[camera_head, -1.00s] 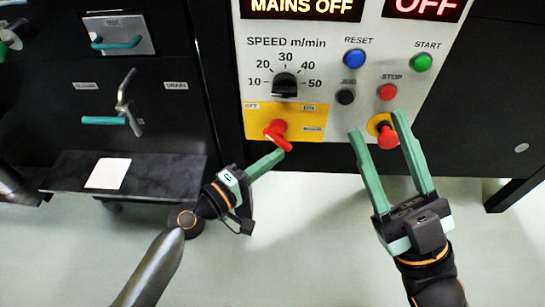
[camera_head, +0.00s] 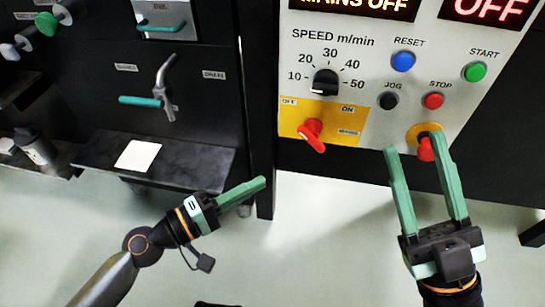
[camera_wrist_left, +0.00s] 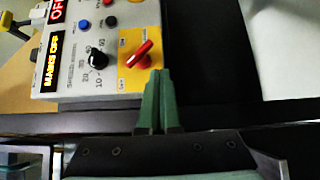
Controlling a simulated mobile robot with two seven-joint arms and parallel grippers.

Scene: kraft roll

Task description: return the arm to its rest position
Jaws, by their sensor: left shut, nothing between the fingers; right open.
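My left gripper (camera_head: 262,182) is shut and empty, below and left of the control panel in the head view. Its closed green fingers also show in the left wrist view (camera_wrist_left: 155,75). It is apart from the red mains switch (camera_head: 312,135), which sits on a yellow plate; the switch also shows in the left wrist view (camera_wrist_left: 139,54). My right gripper (camera_head: 415,145) is open, its fingers pointing up at the panel's lower right. The red emergency knob (camera_head: 426,149) appears between its fingers; I cannot tell whether they touch.
The control panel (camera_head: 355,40) reads MAINS OFF and carries a speed dial (camera_head: 325,82) and several buttons. A black shelf (camera_head: 195,168) with a white card (camera_head: 137,156) juts out at left, near my left arm. A lever with a teal handle (camera_head: 140,101) is above it.

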